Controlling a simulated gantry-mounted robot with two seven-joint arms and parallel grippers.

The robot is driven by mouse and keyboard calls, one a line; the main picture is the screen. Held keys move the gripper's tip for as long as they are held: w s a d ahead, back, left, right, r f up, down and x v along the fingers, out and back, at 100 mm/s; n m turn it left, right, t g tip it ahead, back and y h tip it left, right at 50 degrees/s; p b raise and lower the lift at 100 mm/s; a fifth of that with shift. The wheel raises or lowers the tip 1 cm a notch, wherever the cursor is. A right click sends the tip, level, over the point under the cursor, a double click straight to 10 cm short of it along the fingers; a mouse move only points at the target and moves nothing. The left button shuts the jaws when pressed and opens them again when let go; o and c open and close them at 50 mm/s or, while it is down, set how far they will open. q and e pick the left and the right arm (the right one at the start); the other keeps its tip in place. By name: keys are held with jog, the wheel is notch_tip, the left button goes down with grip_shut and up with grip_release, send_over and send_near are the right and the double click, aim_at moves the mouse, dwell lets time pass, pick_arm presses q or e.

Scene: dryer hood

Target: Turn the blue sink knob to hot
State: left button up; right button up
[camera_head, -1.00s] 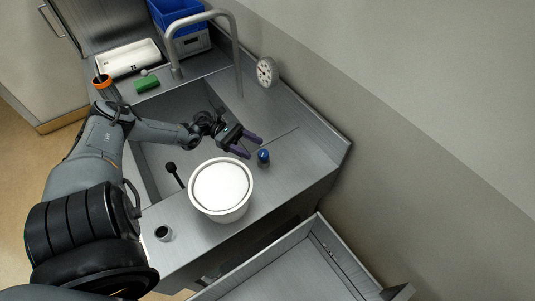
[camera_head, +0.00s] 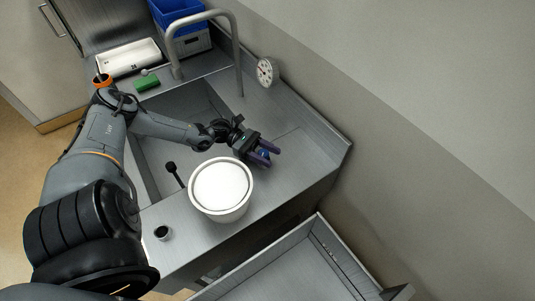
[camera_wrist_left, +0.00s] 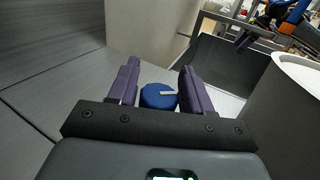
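A white lidded bucket (camera_head: 221,188) stands close beside my left gripper. The sink basin (camera_head: 178,118) and the curved faucet (camera_head: 236,50) lie behind. A dial gauge (camera_head: 265,72) stands near the wall. Bare counter (camera_head: 310,150) lies right of the knob.

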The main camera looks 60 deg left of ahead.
pick_arm(q)
jog(key=c, duration=0.7)
jog(key=shift+o, duration=0.2)
jog(key=shift+r+p, duration=0.15)
jog(key=shift+p, duration=0.4)
jog(key=n+t+y+p, duration=0.2)
jog(key=p, duration=0.1)
jog(key=n+t+y+p, duration=0.2)
jog(key=t+p, duration=0.1)
jog(key=p, duration=0.1)
jog(key=shift+w+a+r+n+y, duration=0.1)
jog(key=shift+w+a+n+y, duration=0.1)
jog(key=shift+n+y, duration=0.15)
jog(key=shift+w+f+n+t+y+p, duration=0.1)
jog(key=shift+f+n+t+y+p, duration=0.1)
jog(key=shift+n+t+y+p, duration=0.75)
jog(key=shift+a+p, duration=0.1)
jog(key=shift+p, duration=0.25)
jog(key=o, duration=1)
jog(key=shift+f, duration=0.1)
